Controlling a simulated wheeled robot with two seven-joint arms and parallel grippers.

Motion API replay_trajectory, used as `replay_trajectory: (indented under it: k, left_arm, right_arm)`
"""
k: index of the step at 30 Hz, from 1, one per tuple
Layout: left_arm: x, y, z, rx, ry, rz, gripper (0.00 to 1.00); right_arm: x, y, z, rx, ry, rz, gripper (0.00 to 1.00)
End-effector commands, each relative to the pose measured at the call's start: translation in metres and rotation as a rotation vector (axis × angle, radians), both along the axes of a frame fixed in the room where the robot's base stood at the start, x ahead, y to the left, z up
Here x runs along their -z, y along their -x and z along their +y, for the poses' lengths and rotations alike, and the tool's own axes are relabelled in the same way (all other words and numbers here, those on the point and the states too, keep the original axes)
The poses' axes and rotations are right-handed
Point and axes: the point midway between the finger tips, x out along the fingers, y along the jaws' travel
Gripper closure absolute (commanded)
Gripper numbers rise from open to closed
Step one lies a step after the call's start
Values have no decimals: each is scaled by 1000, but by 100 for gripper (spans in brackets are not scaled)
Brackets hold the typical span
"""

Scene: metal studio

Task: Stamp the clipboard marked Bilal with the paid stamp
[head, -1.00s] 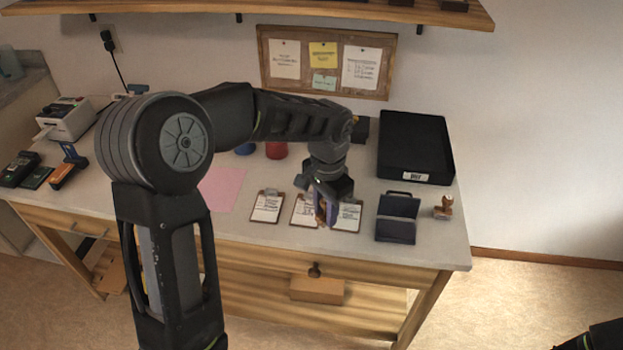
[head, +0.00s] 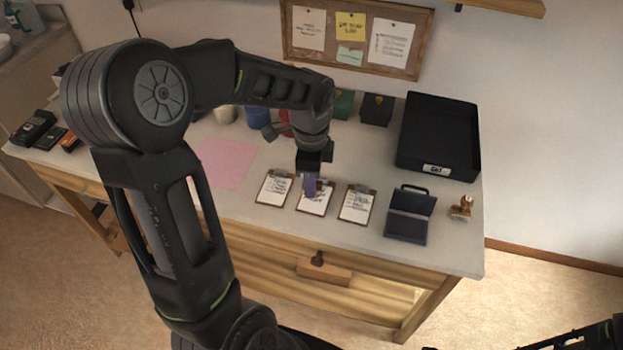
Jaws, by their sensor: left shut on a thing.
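Three clipboards lie in a row on the table: a left one (head: 274,188), a middle one (head: 318,203) and a right one (head: 356,204). Their writing is too small to read, so I cannot tell which is marked Bilal. My left gripper (head: 310,187) points down over the middle clipboard and covers part of it. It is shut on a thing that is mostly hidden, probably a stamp. I cannot tell if that thing touches the paper. Another wooden stamp (head: 461,207) stands at the right, beside an open ink pad (head: 409,216). My right gripper is not in view.
A black tray (head: 440,135) with a label stands at the back right. A pink sheet (head: 225,162) lies left of the clipboards. A red container and a blue container (head: 257,117) stand behind, partly hidden by my arm. The table front edge is near the clipboards.

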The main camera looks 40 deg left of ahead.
Motion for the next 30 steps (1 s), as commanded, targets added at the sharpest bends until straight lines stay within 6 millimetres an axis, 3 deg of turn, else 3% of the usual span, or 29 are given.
replay_trajectory:
  k: [15,30]
  left_arm:
    - [49,0,0,-1,0,0,100]
    - [53,0,0,-1,0,0,100]
  right_arm:
    - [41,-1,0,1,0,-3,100]
    - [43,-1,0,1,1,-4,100]
